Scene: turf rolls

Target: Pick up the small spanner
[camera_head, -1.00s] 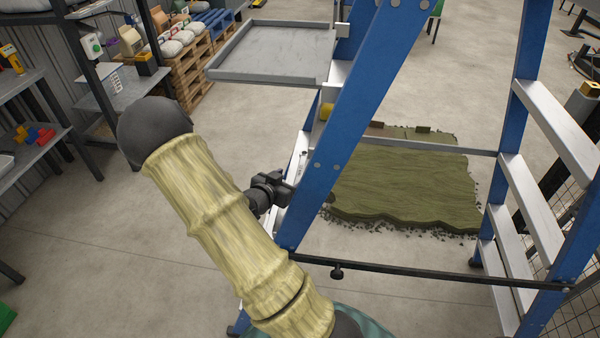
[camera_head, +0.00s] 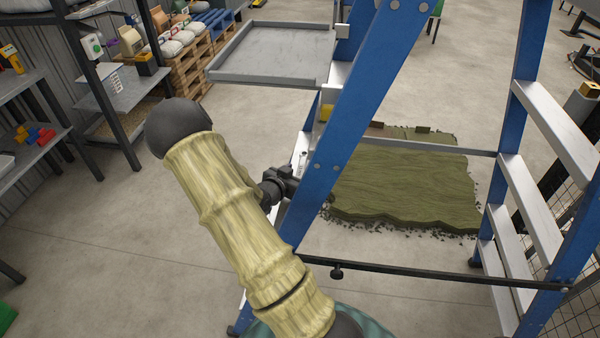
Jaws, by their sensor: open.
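I cannot make out the small spanner in this view. My gripper (camera_head: 290,181) is the small dark shape beyond my pale, ribbed arm. It is open, but its fingers are small and partly hidden, and I see nothing held in it. It is close beside the blue ladder rail (camera_head: 335,150), on the rail's left; I cannot tell whether they touch. A pale step of the ladder lies just behind it, mostly hidden by the rail and my arm.
The blue stepladder's grey tray (camera_head: 222,75) is above the gripper. A black bar (camera_head: 430,273) crosses the ladder low down. A green turf slab (camera_head: 400,185) lies on the floor behind. Shelves (camera_head: 120,90) and pallets (camera_head: 190,75) stand left. Floor between is clear.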

